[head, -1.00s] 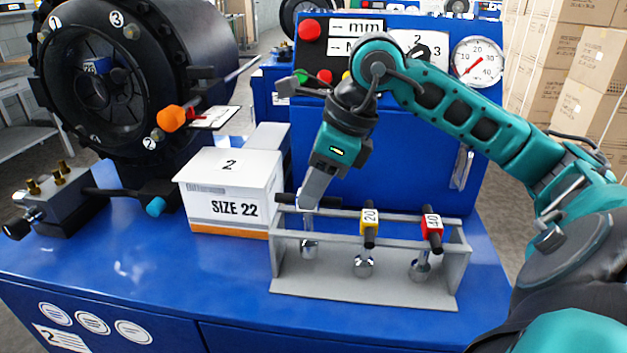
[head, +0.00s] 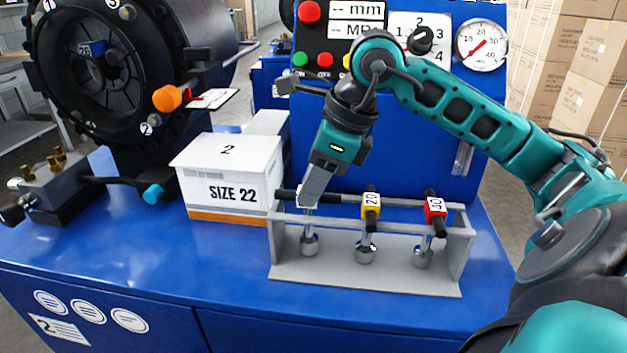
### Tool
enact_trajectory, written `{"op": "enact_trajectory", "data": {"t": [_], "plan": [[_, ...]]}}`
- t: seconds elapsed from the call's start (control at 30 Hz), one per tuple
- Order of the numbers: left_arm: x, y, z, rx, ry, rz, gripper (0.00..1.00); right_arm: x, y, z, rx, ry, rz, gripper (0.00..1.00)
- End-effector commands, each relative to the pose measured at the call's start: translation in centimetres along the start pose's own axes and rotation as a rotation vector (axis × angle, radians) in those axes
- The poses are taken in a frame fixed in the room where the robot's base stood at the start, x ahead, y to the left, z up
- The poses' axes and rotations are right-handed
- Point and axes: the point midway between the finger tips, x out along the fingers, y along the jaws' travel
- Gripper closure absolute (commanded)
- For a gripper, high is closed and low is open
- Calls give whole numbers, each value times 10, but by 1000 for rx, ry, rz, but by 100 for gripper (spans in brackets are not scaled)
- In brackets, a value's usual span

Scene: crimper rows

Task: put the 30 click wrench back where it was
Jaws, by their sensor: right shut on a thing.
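A grey rack (head: 365,281) stands on the blue bench top. A yellow wrench marked 20 (head: 371,199) hangs in its middle place and a red wrench marked 40 (head: 435,206) in its right place. My right gripper (head: 308,200) is at the rack's left place, shut on the click wrench (head: 309,241). Its dark handle shows beside the fingers, and its silver shaft and round head hang below the rack's top rail. The number on this wrench is hidden by the gripper. I cannot tell whether it rests on the rail. My left gripper is out of view.
A white SIZE 22 box (head: 230,185) stands close to the rack's left end. The blue panel with a gauge (head: 481,46) rises behind the rack. The black crimper head (head: 100,60) is at the left. The bench front is clear.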

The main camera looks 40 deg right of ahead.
Motion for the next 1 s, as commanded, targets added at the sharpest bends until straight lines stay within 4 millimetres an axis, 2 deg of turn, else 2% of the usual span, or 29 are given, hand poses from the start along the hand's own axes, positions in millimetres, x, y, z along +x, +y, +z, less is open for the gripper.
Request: {"op": "enact_trajectory", "data": {"t": [0.37,0.4,0.7,1.0], "plan": [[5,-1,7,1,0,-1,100,7,0,-3,0,-2,-1,100],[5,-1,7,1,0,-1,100,7,0,-3,0,-2,-2,72],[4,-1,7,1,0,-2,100,7,0,-3,0,-1,-1,43],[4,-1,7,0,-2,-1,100,7,0,-3,0,1,1,43]]}}
